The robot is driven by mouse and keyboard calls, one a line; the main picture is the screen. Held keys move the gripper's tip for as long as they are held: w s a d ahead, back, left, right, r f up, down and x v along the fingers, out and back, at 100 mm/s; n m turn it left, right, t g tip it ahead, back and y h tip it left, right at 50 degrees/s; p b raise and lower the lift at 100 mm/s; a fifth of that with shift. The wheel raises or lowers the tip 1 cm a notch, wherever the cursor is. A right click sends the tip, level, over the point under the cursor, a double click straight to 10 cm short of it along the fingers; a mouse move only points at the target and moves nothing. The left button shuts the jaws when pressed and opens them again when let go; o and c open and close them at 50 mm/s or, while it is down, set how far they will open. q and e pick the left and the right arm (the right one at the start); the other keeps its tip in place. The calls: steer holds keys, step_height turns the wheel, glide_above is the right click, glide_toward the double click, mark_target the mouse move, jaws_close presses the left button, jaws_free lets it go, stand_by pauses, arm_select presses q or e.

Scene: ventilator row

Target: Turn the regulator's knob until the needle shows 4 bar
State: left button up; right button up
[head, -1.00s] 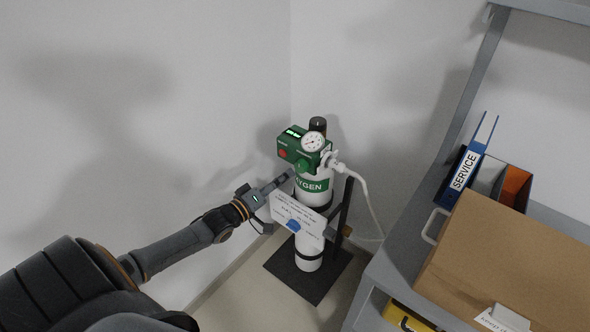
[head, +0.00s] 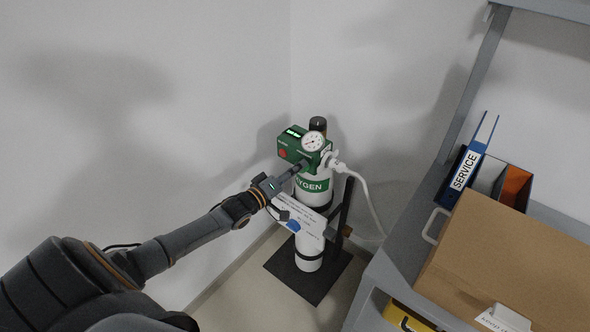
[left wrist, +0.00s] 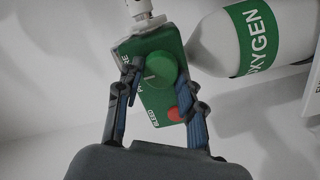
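The green regulator (head: 290,145) sits on top of the white oxygen cylinder (head: 314,198). Its round white gauge (head: 313,141) faces me, but the needle is too small to read. The green knob (left wrist: 161,70) shows in the left wrist view with a pale line on its face; in the head view my gripper covers it. My left gripper (left wrist: 161,76) is open, one finger on each side of the knob, with gaps visible beside it. In the head view the left gripper (head: 298,167) is at the regulator's front. My right gripper is not in view.
A red button (head: 282,154) is beside the knob; it also shows near the right finger (left wrist: 173,114). A white hose (head: 364,190) hangs right of the cylinder. A white label (head: 308,228) is below my gripper. A shelf (head: 392,262) with a cardboard box (head: 510,255) stands right.

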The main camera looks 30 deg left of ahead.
arm_select(q)
steer(key=shift+c, duration=0.7)
steer(key=shift+r+m, duration=0.1)
steer(key=shift+m, duration=0.3)
steer(key=m+y, duration=0.1)
steer(key=m, duration=0.6)
steer(key=m+p, duration=0.1)
steer(key=m, duration=0.6)
steer(key=m+y+p, duration=0.1)
steer(key=m, duration=0.6)
steer(key=shift+d+g+y, duration=0.3)
steer(key=shift+d+g, duration=0.1)
